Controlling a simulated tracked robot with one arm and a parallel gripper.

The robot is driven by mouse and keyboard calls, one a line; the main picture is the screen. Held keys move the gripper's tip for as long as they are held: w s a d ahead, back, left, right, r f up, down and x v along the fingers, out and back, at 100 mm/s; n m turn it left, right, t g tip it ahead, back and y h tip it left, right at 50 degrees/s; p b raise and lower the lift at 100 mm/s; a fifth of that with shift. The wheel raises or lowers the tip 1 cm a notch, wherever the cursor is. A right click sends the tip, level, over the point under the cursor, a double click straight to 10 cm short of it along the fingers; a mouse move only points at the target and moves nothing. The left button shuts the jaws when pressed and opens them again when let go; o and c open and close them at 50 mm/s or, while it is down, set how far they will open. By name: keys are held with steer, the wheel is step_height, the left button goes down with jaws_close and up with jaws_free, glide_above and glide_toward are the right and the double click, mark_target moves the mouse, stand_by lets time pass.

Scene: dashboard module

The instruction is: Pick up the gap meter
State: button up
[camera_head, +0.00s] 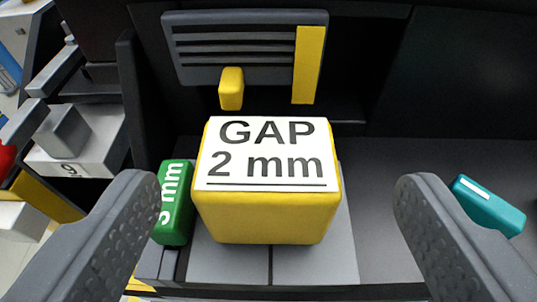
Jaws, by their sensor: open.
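The gap meter (268,215) is a yellow block with a white top label reading "GAP 2 mm". It sits upright on a grey surface in the middle of the view. My gripper (275,195) is open, with one grey textured finger to the left of the block and one to the right. The right finger is clearly apart from the block. The left finger is also apart from it, with a green block showing between them. Nothing is held.
The green block (174,203) marked "3 mm" stands close against the gap meter's left side. A teal block (489,206) lies beyond the right finger. A grey slatted vent panel (235,50) with yellow parts is behind. Dark walls bound the bay. Grey floor is free right of the meter.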

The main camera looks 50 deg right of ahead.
mark_target(266, 188)
steer(key=shift+b+x, duration=0.55)
steer(key=shift+x, duration=1.8)
steer(key=shift+w+a+f, duration=0.1)
steer(key=shift+w+a, duration=0.05)
steer(key=shift+a, duration=0.05)
steer(key=c, duration=1.2)
steer(key=shift+c, duration=0.2)
